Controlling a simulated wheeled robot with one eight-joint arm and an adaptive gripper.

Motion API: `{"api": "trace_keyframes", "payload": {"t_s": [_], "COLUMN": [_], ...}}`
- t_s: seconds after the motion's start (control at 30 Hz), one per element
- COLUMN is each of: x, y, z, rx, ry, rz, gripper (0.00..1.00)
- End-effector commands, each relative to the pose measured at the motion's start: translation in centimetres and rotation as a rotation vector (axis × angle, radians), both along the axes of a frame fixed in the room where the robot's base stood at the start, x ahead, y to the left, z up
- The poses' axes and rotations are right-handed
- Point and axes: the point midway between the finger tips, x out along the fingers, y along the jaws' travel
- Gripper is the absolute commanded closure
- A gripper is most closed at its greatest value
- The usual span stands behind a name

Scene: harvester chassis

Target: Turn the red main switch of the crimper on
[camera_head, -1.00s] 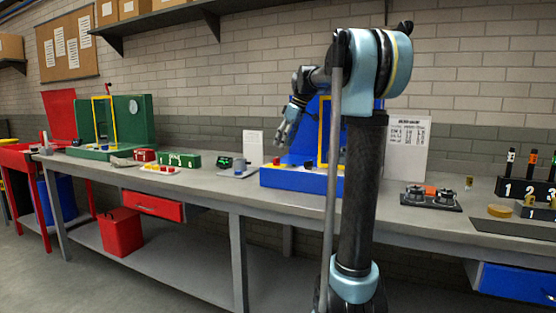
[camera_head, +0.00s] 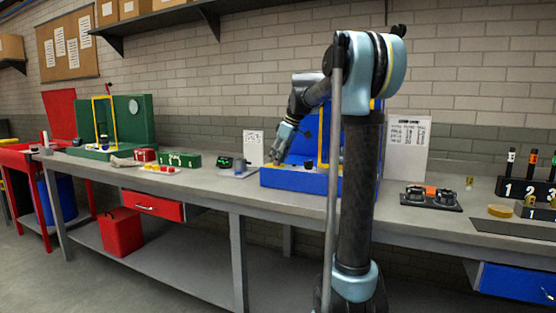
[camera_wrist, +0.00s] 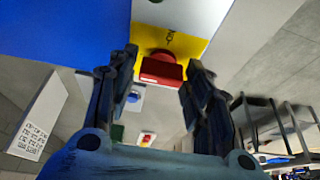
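The crimper (camera_head: 312,181) is the blue machine on the bench, with a blue base, a blue back and a yellow frame. Its red main switch (camera_wrist: 162,69) sits on a yellow plate (camera_wrist: 148,38) in the wrist view. My gripper (camera_head: 275,155) is low over the left end of the crimper's base in the head view and hides the switch there. In the wrist view my gripper (camera_wrist: 162,60) is open, with one finger on each side of the red switch. Narrow gaps show beside the switch; I cannot tell whether a finger touches it.
A dark knob (camera_head: 308,164) stands on the crimper's base right of my gripper. A small device with a green display (camera_head: 240,165) and a white sign (camera_head: 253,147) stand to the left. A green machine (camera_head: 130,120) is farther left. A dark fixture (camera_head: 430,198) lies to the right.

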Motion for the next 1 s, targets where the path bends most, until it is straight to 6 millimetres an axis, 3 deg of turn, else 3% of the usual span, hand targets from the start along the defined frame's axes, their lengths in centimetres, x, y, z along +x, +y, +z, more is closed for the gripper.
{"api": "trace_keyframes", "payload": {"t_s": [0.03, 0.1, 0.57, 1.0], "x": [-0.01, 0.01, -0.04, -0.17], "y": [-0.01, -0.03, -0.17, 0.05], "z": [0.01, 0.00, -0.01, 0.00], "rx": [0.000, 0.000, -0.002, -0.002], "ry": [0.000, 0.000, -0.001, -0.003], "rz": [0.000, 0.000, -0.074, -0.431], "gripper": [0.73, 0.86, 0.86, 0.86]}}
